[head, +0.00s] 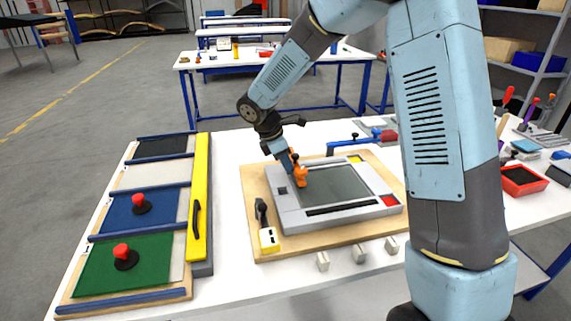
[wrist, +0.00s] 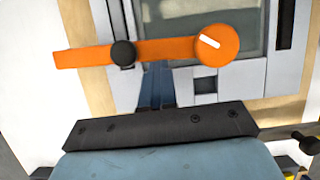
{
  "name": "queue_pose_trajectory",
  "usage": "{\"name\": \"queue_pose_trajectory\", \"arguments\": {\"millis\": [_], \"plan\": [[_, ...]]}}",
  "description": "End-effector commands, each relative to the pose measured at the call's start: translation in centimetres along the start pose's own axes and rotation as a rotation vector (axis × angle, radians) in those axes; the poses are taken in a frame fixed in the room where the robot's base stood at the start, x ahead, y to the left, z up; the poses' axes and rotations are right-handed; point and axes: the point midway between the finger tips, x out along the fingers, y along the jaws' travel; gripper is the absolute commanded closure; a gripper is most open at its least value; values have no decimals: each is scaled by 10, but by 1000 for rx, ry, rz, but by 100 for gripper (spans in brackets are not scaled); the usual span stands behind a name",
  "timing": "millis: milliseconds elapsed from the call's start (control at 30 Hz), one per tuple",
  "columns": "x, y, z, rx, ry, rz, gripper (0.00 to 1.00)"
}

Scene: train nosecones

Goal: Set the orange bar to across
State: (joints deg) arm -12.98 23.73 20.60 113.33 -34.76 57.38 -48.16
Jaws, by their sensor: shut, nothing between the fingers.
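The orange bar (wrist: 85,55) runs nearly level across the wrist view. Its round orange end with a white mark is at the right, over the edge of the grey frame (wrist: 196,115). A black knob stands on the bar left of its middle. The bar's other end reaches left past the frame, over the wooden board. In the head view the orange bar (head: 299,174) is at the frame's left side, partly hidden by my gripper (head: 290,170). My gripper (wrist: 157,82) is shut and empty, its fingers close against the bar between knob and round end; contact is unclear.
The grey frame has a dark panel, a black slot and a red square. A yellow block with a black lever (head: 267,238) sits at its front left. A yellow bar (head: 200,190) edges the coloured panel board at left. Small pale blocks (head: 359,253) lie in front.

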Motion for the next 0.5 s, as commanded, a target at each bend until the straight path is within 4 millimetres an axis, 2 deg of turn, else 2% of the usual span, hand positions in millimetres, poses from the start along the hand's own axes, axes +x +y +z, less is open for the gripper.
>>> {"name": "queue_pose_trajectory", "arguments": {"millis": [200,500], "plan": [[-12,1,-30,0,1,-2,100],[-73,3,-27,5,1,0,100]]}}
